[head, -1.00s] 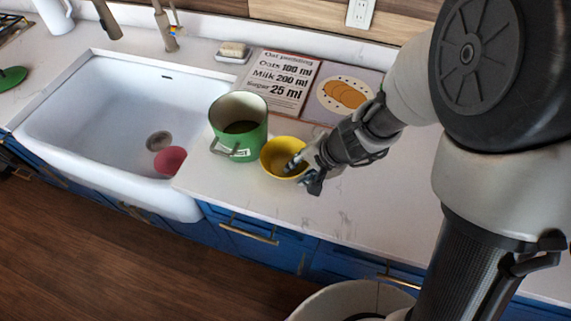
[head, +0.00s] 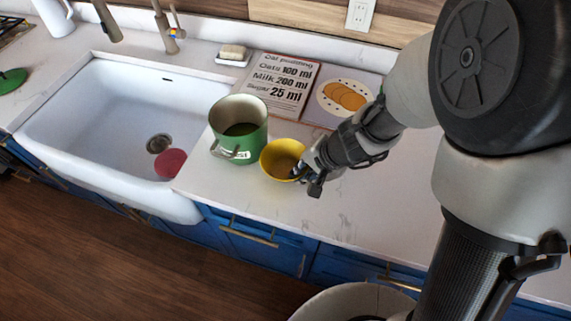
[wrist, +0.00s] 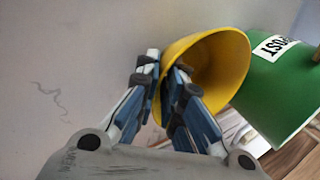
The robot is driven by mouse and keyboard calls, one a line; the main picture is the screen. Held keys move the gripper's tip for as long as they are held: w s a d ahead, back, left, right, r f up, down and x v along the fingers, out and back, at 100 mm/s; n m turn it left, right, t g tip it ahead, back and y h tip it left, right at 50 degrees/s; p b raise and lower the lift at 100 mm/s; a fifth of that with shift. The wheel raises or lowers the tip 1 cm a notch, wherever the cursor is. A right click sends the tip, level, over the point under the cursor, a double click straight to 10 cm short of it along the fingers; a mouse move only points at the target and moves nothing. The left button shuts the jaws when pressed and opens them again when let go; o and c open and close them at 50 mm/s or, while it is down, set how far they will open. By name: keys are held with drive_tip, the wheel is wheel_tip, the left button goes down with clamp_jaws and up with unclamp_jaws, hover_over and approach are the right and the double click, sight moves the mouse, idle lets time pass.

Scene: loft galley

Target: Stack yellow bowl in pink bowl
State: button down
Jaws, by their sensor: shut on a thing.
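The yellow bowl (head: 281,158) is on the counter beside the green pot in the head view, its open side up. My gripper (head: 302,175) is shut on the right front part of its rim. In the wrist view, my gripper (wrist: 164,84) has one finger on each side of the wall of the yellow bowl (wrist: 226,62). Whether the bowl touches the counter is hard to tell.
The green pot (head: 238,128) stands between the sink (head: 110,110) and the yellow bowl; it also shows in the wrist view (wrist: 283,88). An open recipe book (head: 283,82) and a soap dish (head: 233,58) are behind. The counter's front right is clear.

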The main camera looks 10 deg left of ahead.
drive_tip(key=shift+r, duration=0.15)
wheel_tip(320, 180, up, 20)
drive_tip(key=p, duration=1.1)
drive_tip(key=w+d+f+n+g+b, duration=0.1)
drive_tip(key=d+f+n+b, duration=0.1)
drive_tip(key=d+f, duration=0.5)
drive_tip(key=w+d+f+n+g+b, duration=0.1)
drive_tip(key=d+f+b, duration=0.3)
drive_tip(key=d, duration=0.9)
wheel_tip(320, 180, down, 3)
drive_tip(key=shift+w+f+n, duration=0.15)
drive_tip(key=shift+w+n, duration=0.55)
drive_tip(key=shift+w, duration=0.1)
